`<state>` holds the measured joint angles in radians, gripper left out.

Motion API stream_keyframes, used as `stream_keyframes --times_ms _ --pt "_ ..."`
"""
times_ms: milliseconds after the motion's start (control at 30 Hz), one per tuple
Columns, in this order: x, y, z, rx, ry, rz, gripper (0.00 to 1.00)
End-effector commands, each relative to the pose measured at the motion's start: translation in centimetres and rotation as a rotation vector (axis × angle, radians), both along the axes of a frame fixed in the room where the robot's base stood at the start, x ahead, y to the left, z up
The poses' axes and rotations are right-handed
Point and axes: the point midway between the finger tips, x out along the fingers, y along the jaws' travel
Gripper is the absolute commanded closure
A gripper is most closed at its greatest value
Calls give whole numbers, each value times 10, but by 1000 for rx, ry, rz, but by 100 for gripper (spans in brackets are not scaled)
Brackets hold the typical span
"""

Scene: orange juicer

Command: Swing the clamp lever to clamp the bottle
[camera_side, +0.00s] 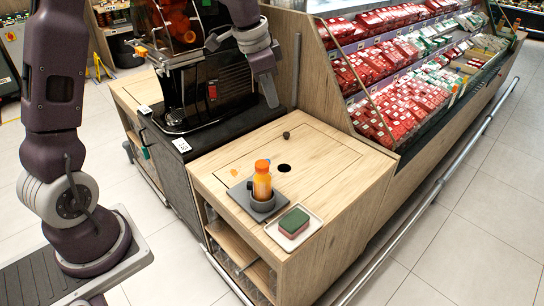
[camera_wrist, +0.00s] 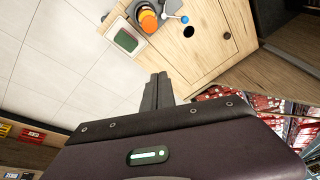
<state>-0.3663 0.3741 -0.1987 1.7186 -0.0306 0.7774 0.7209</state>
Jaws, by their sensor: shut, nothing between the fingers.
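The bottle (camera_side: 262,184) of orange juice with an orange cap stands upright in a round dark grey holder (camera_side: 262,206) on a grey base plate on the wooden counter. The wrist view shows the bottle (camera_wrist: 148,20) from above at the top. My gripper (camera_side: 270,93) is in the air behind the bottle, beside the juicer, apart from bottle and lever. The wrist view shows its fingers (camera_wrist: 158,78) together and empty.
A green and red sponge (camera_side: 294,221) lies on a white tray (camera_side: 272,234) near the counter's front corner. The counter has a dark round hole (camera_side: 284,168) and a small black knob (camera_side: 286,134). The juicer (camera_side: 205,85) stands behind left; a display of red packages (camera_side: 385,95) is right.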

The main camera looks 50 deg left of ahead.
Motion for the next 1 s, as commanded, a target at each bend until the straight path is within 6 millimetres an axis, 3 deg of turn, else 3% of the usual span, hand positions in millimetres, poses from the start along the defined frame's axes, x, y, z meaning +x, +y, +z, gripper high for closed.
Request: stream_keyframes --times_ms 100,200,300,400,533,867,1000 --pt "50 34 -61 -42 23 -76 100" --pt "78 60 -112 -78 21 -129 100" --pt "94 82 -154 -105 10 -161 100" --pt "101 94 -181 -122 2 -178 100" --pt "104 100 -194 -129 -5 -187 100" --pt "104 99 -196 -130 -3 -187 100" --pt "109 95 -215 -131 -1 -188 100"
